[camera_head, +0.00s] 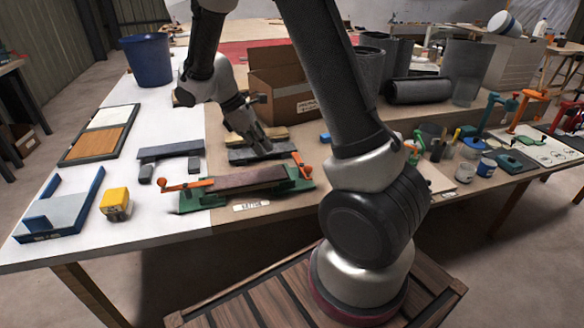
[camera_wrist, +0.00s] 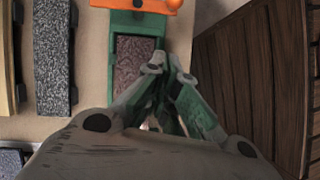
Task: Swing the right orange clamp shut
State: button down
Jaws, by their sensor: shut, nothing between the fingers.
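The right orange clamp (camera_head: 300,163) is on the right end of a green fixture (camera_head: 296,185). It also shows at the top edge of the wrist view (camera_wrist: 135,4), lying across the fixture's end, partly cut off by the frame. A reddish-brown bar (camera_head: 240,180) lies along the fixture; it also shows in the wrist view (camera_wrist: 131,60), clear of the clamp there. The left orange clamp (camera_head: 187,184) points left, off the bar's end.
Grey slabs (camera_wrist: 53,55) lie behind the fixture. A cardboard box (camera_head: 285,95) stands farther back, and a blue bin (camera_head: 147,60) at back left. A grey bracket (camera_head: 170,152), yellow block (camera_head: 116,206) and blue tray (camera_head: 62,212) lie left. Jars (camera_head: 473,148) stand right.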

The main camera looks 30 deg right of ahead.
jog(key=shift+f, duration=0.1)
jog(key=x, duration=1)
jog(key=shift+s+d, duration=0.15)
jog(key=shift+s, duration=0.05)
jog(key=shift+s+d+r, duration=0.2)
jog(key=shift+s+d, duration=0.05)
jog(key=shift+d, duration=0.3)
jog(key=shift+s+d+r, duration=0.2)
jog(key=shift+s+d, duration=0.1)
jog(key=shift+d, duration=0.25)
jog(key=shift+s+d+r, duration=0.1)
jog(key=shift+s+d, duration=0.1)
jog(key=shift+d, duration=0.3)
jog(key=shift+s+d, duration=0.1)
jog(key=shift+s, duration=0.1)
